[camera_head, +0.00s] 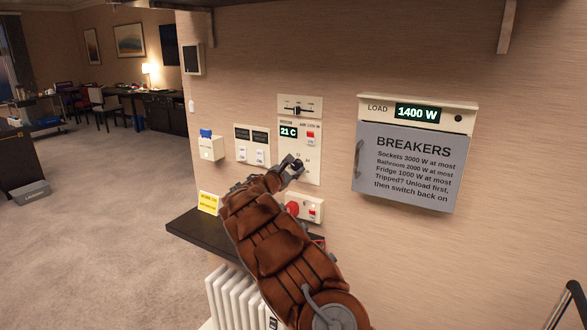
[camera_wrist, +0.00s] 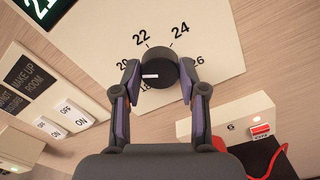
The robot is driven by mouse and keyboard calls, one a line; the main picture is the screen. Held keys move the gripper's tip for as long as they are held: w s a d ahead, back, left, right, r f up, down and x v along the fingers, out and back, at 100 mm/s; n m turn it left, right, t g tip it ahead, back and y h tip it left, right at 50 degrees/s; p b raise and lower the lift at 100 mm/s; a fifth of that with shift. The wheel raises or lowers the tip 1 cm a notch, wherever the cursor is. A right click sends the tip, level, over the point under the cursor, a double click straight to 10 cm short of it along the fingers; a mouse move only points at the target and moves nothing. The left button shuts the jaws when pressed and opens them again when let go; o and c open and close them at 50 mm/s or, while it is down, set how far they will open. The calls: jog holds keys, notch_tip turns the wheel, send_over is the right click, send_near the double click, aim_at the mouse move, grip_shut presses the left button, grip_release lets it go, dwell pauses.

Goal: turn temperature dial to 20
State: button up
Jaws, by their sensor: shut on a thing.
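The temperature dial (camera_wrist: 158,73) is a round black knob on a cream wall panel, ringed by the numbers 18 to 26. A white mark on its face points left, toward the side with 20 and 18. My gripper (camera_wrist: 158,78) has one finger on each side of the dial and is shut on it. In the head view my gripper (camera_head: 292,166) is at the lower part of the panel (camera_head: 312,172) and covers most of the dial. The room display (camera_head: 289,132) above reads 21 C.
Left of the panel are switches (camera_head: 251,145) and a white box with a blue item (camera_head: 207,146). A box with a red button (camera_head: 309,207) sits just below. A dark shelf (camera_head: 190,229) and a white radiator (camera_head: 235,298) are lower. The breaker box (camera_head: 411,165) is right.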

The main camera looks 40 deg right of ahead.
jog(key=o, duration=1.1)
jog(key=shift+a, duration=0.1)
jog(key=v, duration=1.1)
jog(key=shift+s+a, duration=0.15)
jog(key=shift+a, duration=0.25)
